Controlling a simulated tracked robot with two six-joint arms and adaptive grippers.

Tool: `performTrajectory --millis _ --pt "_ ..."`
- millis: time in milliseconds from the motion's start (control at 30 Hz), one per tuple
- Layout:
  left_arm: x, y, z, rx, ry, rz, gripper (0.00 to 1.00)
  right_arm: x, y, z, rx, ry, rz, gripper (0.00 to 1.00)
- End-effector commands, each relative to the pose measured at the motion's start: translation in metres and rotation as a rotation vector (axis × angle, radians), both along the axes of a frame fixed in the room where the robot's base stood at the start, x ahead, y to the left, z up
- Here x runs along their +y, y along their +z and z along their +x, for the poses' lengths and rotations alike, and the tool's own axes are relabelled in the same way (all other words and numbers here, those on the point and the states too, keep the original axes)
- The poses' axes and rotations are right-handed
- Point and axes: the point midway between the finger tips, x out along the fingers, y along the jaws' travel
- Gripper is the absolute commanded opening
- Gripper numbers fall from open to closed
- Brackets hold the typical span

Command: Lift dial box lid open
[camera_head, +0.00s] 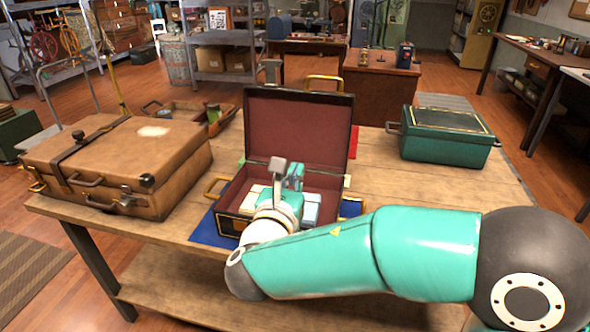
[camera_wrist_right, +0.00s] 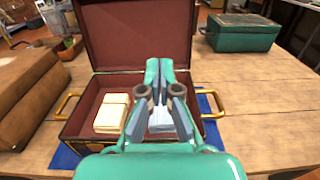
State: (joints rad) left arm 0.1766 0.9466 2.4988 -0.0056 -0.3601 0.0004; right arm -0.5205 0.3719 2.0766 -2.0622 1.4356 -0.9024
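The dial box (camera_head: 228,222) is a dark case with a dull red lining on the table. Its lid (camera_head: 297,130) stands upright and open at the back; in the right wrist view the lid (camera_wrist_right: 140,35) fills the upper middle. Inside are a cream stack (camera_wrist_right: 112,112) and a pale blue-white stack (camera_wrist_right: 161,120). My right gripper (camera_wrist_right: 158,70) points toward the lid's inner face over the open box. Its fingertips are together with nothing visible between them; whether they touch the lid is unclear. In the head view this gripper (camera_head: 288,176) hides part of the contents. My left gripper is not in view.
A brown suitcase (camera_head: 140,150) stands left of the box, close by. A green case (camera_head: 446,145) sits at the back right. A wooden tray (camera_head: 187,108) lies behind the suitcase. A blue mat (camera_head: 205,232) is under the box. The table (camera_head: 470,185) is clear at right.

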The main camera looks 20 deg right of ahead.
Motion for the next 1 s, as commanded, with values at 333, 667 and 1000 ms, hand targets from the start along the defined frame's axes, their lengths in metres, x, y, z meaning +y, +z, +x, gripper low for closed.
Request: performTrajectory --millis 333,667,1000 --pt "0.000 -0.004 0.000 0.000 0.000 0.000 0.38 0.021 0.000 -0.029 0.000 0.003 0.000 0.00" --pt "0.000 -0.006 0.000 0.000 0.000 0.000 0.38 0.038 0.000 -0.055 0.000 0.001 0.000 0.00" --pt "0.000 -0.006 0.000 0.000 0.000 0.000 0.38 0.041 0.000 -0.060 0.000 -0.001 0.000 0.00"
